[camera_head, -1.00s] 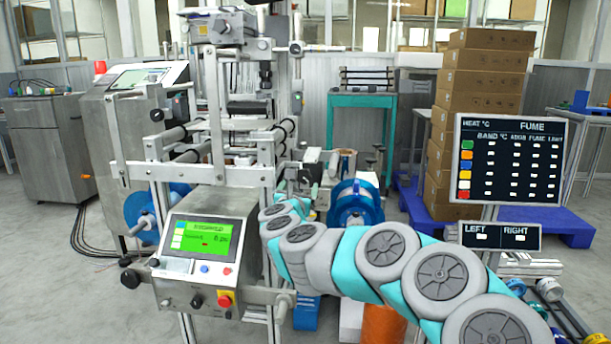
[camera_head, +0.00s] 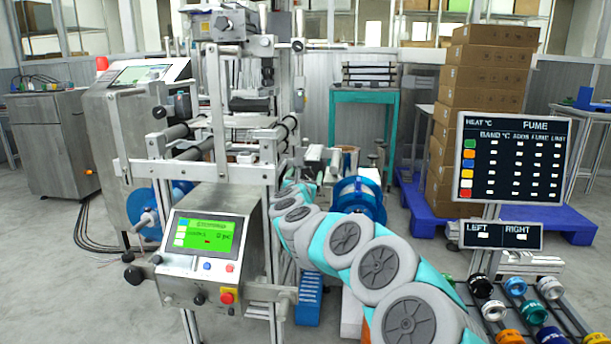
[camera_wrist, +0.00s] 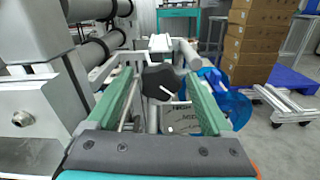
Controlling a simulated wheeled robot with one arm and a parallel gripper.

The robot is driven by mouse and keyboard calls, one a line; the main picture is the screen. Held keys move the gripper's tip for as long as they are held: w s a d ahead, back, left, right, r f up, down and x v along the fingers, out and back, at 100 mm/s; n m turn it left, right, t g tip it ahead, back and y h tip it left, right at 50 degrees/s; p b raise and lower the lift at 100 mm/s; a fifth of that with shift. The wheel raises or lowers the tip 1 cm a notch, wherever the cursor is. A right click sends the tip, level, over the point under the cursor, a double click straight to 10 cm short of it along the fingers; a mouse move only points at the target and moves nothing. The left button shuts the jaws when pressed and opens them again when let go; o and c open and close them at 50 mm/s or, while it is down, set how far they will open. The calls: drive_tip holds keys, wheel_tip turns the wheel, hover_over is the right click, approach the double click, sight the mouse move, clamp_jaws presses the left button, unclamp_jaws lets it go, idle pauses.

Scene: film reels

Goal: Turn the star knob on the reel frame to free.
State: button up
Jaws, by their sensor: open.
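The metal reel frame (camera_head: 240,162) stands left of my arm in the head view. A blue reel (camera_head: 357,203) sits behind my arm and also shows in the wrist view (camera_wrist: 232,105). In the head view my arm hides the knob and the fingers cannot be made out.
Steel rollers and a frame plate (camera_wrist: 35,108) stand close on the left in the wrist view. A control box with a green screen (camera_head: 205,237) is at the front. A sign board (camera_head: 512,157) and a rack of coloured spools (camera_head: 515,287) are at the right.

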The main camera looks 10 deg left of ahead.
clamp_jaws()
drive_tip(key=n, duration=0.4)
drive_tip(key=shift+r+n+b, duration=0.1)
drive_tip(key=shift+n+b, duration=0.2)
drive_tip(key=shift+n, duration=0.1)
idle(0.4)
unclamp_jaws()
drive_tip(key=shift+s, duration=0.1)
idle(0.3)
drive_tip(key=shift+s, duration=0.4)
drive_tip(key=s+b, duration=0.1)
drive_tip(key=s, duration=0.5)
drive_tip(key=shift+s, duration=0.4)
drive_tip(key=shift+a, duration=0.1)
